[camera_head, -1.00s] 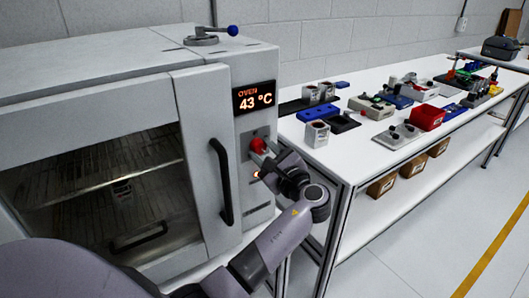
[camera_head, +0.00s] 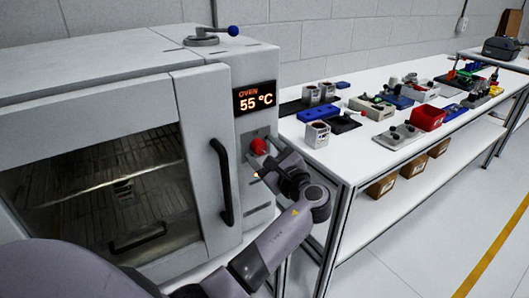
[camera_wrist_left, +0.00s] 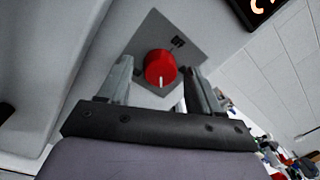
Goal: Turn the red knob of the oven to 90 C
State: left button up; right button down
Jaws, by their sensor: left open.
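The oven (camera_head: 100,80) stands at the left with its door shut. Its display (camera_head: 254,98) reads 55 °C. The red knob (camera_head: 259,146) sits on a grey plate below the display. In the left wrist view the red knob (camera_wrist_left: 160,68) lies between the fingers, with its white mark pointing toward the gripper. My left gripper (camera_wrist_left: 160,80) is open, one finger on each side of the knob, with visible gaps. In the head view my left gripper (camera_head: 258,162) is at the knob, partly hidden by its own wrist. My right gripper is not in view.
The black door handle (camera_head: 222,182) is just left of the knob. A lever with a blue ball (camera_head: 232,30) is on top of the oven. A white workbench (camera_head: 365,160) with several parts and boxes stands close on the right.

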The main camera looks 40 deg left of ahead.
pick_arm(q)
jog(key=b+v, duration=0.1)
jog(key=v, duration=0.6)
jog(key=shift+d, duration=0.1)
dwell(0.4)
